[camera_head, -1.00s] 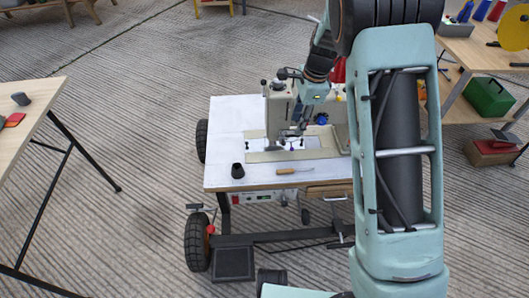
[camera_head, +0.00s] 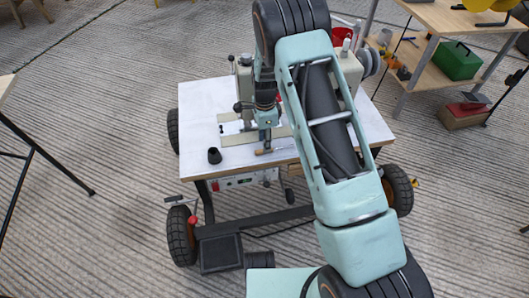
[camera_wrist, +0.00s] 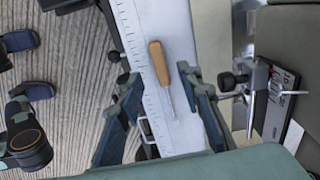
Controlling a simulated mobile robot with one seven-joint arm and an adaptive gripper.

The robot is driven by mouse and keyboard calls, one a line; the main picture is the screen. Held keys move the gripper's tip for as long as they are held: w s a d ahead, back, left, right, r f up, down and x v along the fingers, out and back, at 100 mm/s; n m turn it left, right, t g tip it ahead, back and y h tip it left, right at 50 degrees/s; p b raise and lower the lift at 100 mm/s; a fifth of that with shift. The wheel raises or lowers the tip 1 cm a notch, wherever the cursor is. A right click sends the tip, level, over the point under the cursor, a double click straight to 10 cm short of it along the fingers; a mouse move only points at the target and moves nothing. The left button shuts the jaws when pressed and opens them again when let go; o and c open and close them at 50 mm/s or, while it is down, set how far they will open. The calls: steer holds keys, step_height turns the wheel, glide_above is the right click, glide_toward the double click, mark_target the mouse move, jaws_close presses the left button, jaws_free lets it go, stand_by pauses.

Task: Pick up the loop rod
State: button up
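The loop rod has a wooden handle (camera_wrist: 159,62) and a thin metal shaft. It lies on the white tabletop near the front edge, beside the ruler markings. In the head view the loop rod (camera_head: 270,151) shows just below my gripper (camera_head: 266,140), which partly covers it. In the wrist view my gripper (camera_wrist: 157,75) is open, with one finger on each side of the rod. Nothing is between the fingers but the rod below, with visible gaps on both sides. I cannot tell the exact height above it.
A sewing machine (camera_head: 345,72) stands on the white wheeled table (camera_head: 195,105), close behind and right of my gripper. A small black cup (camera_head: 214,156) stands left of the rod. A wooden shelf table (camera_head: 440,16) with a green box (camera_head: 456,61) is at the upper right.

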mark_target(272, 149)
step_height(272, 149, down, 4)
steer(key=shift+r+b, duration=0.1)
steer(key=shift+b, duration=0.4)
jaws_close()
steer(key=shift+r, duration=0.15)
